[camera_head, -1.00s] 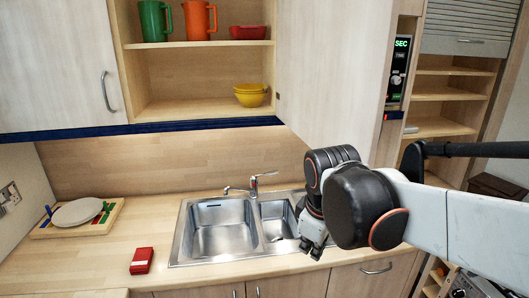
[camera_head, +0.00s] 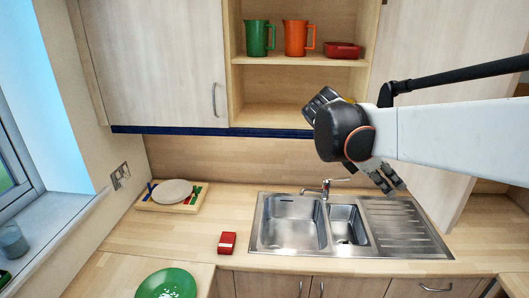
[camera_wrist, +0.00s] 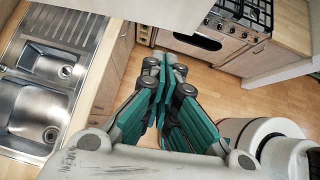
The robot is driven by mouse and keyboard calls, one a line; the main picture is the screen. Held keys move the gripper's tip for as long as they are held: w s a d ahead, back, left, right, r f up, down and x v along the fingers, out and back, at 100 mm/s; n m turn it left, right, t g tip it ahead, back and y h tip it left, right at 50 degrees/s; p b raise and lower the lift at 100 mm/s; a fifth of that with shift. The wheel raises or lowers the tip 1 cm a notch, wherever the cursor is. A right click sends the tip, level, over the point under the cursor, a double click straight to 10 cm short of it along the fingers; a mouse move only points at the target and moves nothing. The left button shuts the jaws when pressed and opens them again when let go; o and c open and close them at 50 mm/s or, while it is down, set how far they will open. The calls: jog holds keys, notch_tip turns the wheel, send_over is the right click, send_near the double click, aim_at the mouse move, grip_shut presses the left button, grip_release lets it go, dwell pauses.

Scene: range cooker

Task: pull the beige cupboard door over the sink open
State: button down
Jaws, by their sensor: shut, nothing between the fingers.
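The beige cupboard door (camera_head: 440,60) over the sink stands swung wide open at the right side of the shelf compartment. Its lower part shows below my arm, and my arm hides its middle. A pale panel (camera_wrist: 150,10) crosses the top of the wrist view, probably this door's lower part. My gripper (camera_head: 388,180) is in front of the door's face, above the drainboard, pointing down. In the wrist view my gripper (camera_wrist: 165,85) has its teal-padded fingers together with nothing between them. I cannot tell if it touches the door. The steel sink (camera_head: 292,225) lies below.
A closed door (camera_head: 155,65) with a curved handle is at left. Green and orange jugs (camera_head: 257,38) (camera_head: 296,38) and a red dish (camera_head: 342,49) stand on the shelf. A red box (camera_head: 227,242) and board (camera_head: 150,203) with a plate lie on the counter. A cooker (camera_wrist: 235,20) stands across open floor.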

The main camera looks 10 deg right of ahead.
jog(key=p, duration=0.1)
send_near(432, 213)
notch_tip(432, 213, down, 3)
jog(key=d+p, duration=0.1)
jog(key=d, duration=0.2)
jog(key=shift+s+d+f+p, duration=0.1)
jog(key=shift+s+p, duration=0.05)
jog(key=shift+p, duration=0.2)
